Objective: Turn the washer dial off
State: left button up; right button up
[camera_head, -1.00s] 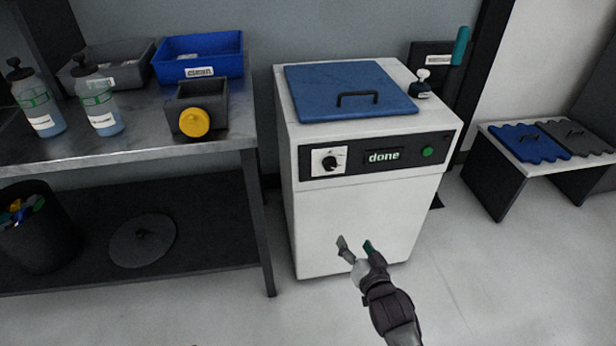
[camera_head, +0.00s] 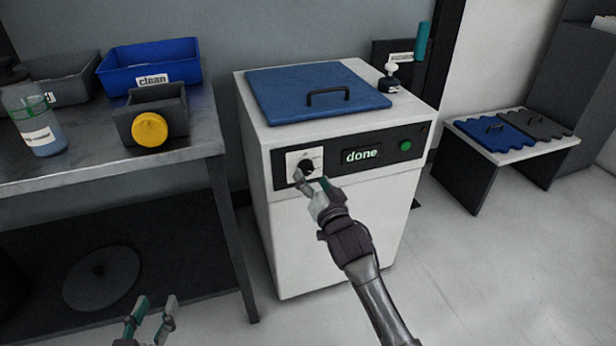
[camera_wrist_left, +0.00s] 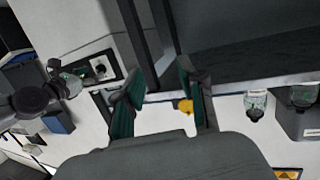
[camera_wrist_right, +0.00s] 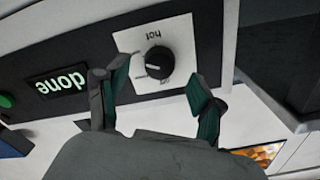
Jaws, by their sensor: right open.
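The washer (camera_head: 335,235) is a white box with a blue lid and a black front panel. Its dial (camera_head: 308,165) is a black knob with a white mark, on a white plate. In the right wrist view the dial (camera_wrist_right: 159,62) shows whole, with "hot" printed on the plate. My right gripper (camera_head: 312,181) is open just in front of the dial. In the right wrist view its fingers stand apart on either side of the knob, with no clear contact. My left gripper (camera_head: 154,308) is open and empty, low at the left, away from the washer.
The washer display (camera_head: 362,155) reads "done", with a green button (camera_head: 405,146) to its right. A metal table (camera_head: 110,168) at the left holds a bottle (camera_head: 38,125), a blue "clean" bin (camera_head: 150,68) and a dark box with a yellow knob (camera_head: 149,129). A low bench (camera_head: 505,155) stands right.

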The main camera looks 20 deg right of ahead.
aim_at(307, 172)
jog(key=shift+w+b, duration=0.3)
jog(key=shift+w, duration=1.4)
pick_arm(q)
jog(key=r, duration=0.1)
jog(key=r+t, duration=0.2)
jog(key=r, duration=0.1)
jog(key=shift+w+d+h, duration=0.4)
pick_arm(e)
jog(key=shift+c, duration=0.4)
jog(key=shift+a, duration=0.1)
jog(key=c, duration=1.1)
